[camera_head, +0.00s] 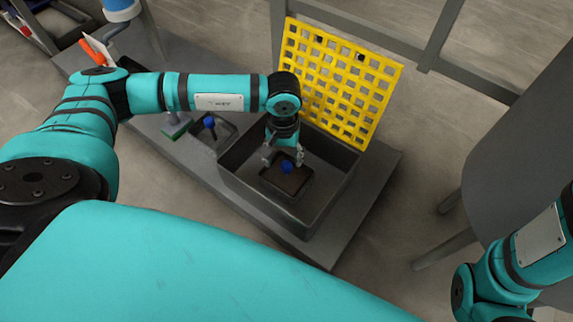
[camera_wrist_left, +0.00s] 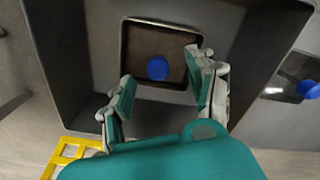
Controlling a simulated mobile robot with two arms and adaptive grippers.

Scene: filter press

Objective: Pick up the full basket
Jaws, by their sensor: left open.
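The full basket (camera_head: 296,183) is a small square tray with dark brown contents and a blue knob (camera_head: 287,167) at its middle. It sits inside the deep grey basin (camera_head: 262,197) and also shows in the left wrist view (camera_wrist_left: 143,38). My left gripper (camera_head: 284,158) points down into the basin just above the basket. Its fingers are open on either side of the blue knob in the left wrist view (camera_wrist_left: 157,68). I cannot tell how much height is left between fingertips and knob. My right gripper is outside the views; only part of that arm shows.
A yellow grid (camera_head: 345,82) stands tilted up along the basin's back edge. A second small tray with a blue knob (camera_head: 209,121) sits left of the basin, near a green-based object (camera_head: 177,128). Grey rails (camera_head: 440,30) run behind. A grey rounded table (camera_head: 510,140) stands at right.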

